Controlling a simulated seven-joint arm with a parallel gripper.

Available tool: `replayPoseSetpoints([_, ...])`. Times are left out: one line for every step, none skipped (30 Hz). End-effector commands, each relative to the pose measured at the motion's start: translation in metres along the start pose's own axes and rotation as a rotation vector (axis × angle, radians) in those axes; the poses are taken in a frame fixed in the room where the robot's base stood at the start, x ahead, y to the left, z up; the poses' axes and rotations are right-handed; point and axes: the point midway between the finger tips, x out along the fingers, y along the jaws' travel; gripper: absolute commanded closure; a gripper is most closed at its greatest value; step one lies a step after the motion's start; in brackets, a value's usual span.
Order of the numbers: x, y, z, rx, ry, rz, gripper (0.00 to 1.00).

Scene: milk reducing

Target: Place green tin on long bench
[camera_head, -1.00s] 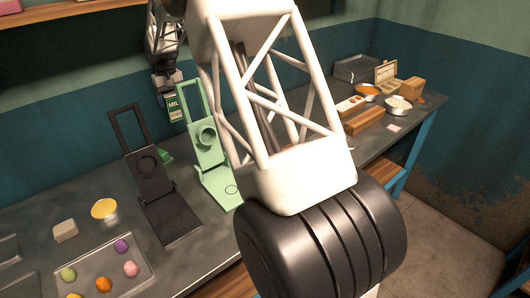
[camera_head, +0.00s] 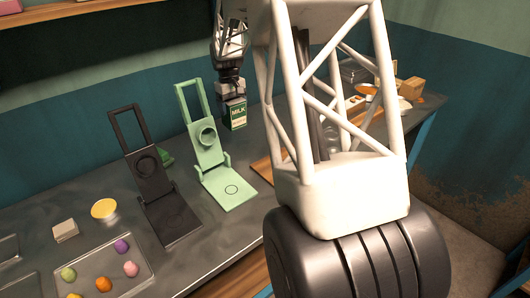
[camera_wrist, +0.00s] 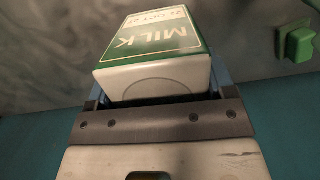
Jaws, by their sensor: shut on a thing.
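The green tin is a green and white box marked MILK (camera_head: 238,117). My gripper (camera_head: 232,93) is shut on it, pointing down, and holds it upright to the right of the pale green stand. In the wrist view the tin (camera_wrist: 155,62) sits between the jaws of my gripper (camera_wrist: 158,108), with its MILK face partly showing. The long bench (camera_head: 55,200) is the dark grey worktop along the wall. I cannot tell whether the tin's base touches the bench.
A pale green stand (camera_head: 207,160) and a black stand (camera_head: 150,180) are left of the tin. A tray with coloured lumps (camera_head: 105,260) lies at front left. My arm hides part of the bench's right side, where boxes (camera_head: 411,88) and bowls stand.

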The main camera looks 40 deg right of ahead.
Motion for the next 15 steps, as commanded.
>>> replayPoseSetpoints([0.0,-0.002,0.009,-0.01,-0.001,0.002,0.63])
replayPoseSetpoints([0.001,-0.003,0.013,-0.017,-0.002,0.002,0.63])
replayPoseSetpoints([0.001,-0.004,0.017,-0.025,-0.002,0.004,0.63])
replayPoseSetpoints([0.002,-0.005,0.021,-0.031,-0.003,0.005,0.63])
replayPoseSetpoints([0.002,-0.006,0.024,-0.035,-0.003,0.005,0.63])
replayPoseSetpoints([0.003,-0.007,0.027,-0.04,-0.004,0.006,0.63])
replayPoseSetpoints([0.003,-0.007,0.029,-0.044,-0.004,0.007,0.63])
replayPoseSetpoints([0.004,-0.008,0.03,-0.047,-0.005,0.007,0.63])
replayPoseSetpoints([0.004,-0.008,0.032,-0.05,-0.005,0.008,0.63])
replayPoseSetpoints([0.004,-0.009,0.033,-0.052,-0.005,0.008,0.63])
replayPoseSetpoints([0.004,-0.009,0.034,-0.054,-0.005,0.008,0.63])
replayPoseSetpoints([0.004,-0.009,0.034,-0.055,-0.006,0.008,0.63])
replayPoseSetpoints([0.004,-0.009,0.034,-0.056,-0.006,0.008,0.63])
replayPoseSetpoints([0.004,-0.009,0.035,-0.056,-0.006,0.008,0.63])
replayPoseSetpoints([0.004,-0.009,0.035,-0.056,-0.006,0.008,0.63])
